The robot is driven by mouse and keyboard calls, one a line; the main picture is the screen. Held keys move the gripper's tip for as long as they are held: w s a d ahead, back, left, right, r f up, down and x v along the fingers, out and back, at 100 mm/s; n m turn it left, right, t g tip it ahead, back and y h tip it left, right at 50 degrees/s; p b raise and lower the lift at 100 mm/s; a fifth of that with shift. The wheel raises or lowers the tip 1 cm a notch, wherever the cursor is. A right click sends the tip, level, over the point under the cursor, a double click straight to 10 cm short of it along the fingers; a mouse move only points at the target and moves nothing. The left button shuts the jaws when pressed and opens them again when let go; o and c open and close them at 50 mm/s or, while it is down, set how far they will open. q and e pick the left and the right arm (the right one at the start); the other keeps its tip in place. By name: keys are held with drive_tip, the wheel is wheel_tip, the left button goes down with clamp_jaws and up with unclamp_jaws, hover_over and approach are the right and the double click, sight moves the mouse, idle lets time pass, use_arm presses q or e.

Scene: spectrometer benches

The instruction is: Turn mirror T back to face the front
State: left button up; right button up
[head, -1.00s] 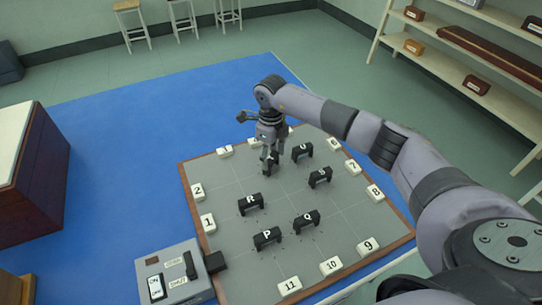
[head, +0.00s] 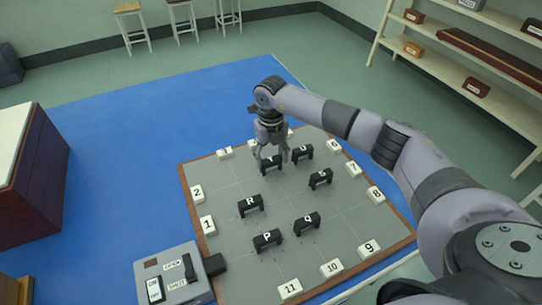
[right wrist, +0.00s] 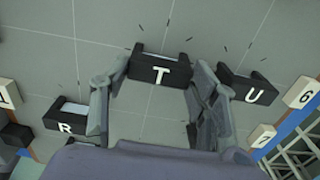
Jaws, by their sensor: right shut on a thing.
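Mirror T (right wrist: 158,74) is a small black block with a white T, standing on the grey board (head: 190,170). It also shows in the head view (head: 271,167) near the back of the board. Its broad side faces the front, about in line with the other blocks. My right gripper (head: 271,158) reaches down over it, with one finger at each end. In the right wrist view the gripper (right wrist: 158,80) is shut on mirror T. My left gripper is in no view.
Black block U (head: 302,153) stands close to the right of T. Blocks S (head: 320,178), R (head: 250,206), P (head: 267,239) and Q (head: 307,224) stand nearer. White number tiles line the board's edges. A switch box (head: 175,275) is at front left.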

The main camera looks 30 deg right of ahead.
sight(271, 159)
idle(0.4)
drive_tip(key=o, duration=1.2)
drive_tip(key=shift+c, duration=0.2)
wheel_tip(271, 159, up, 12)
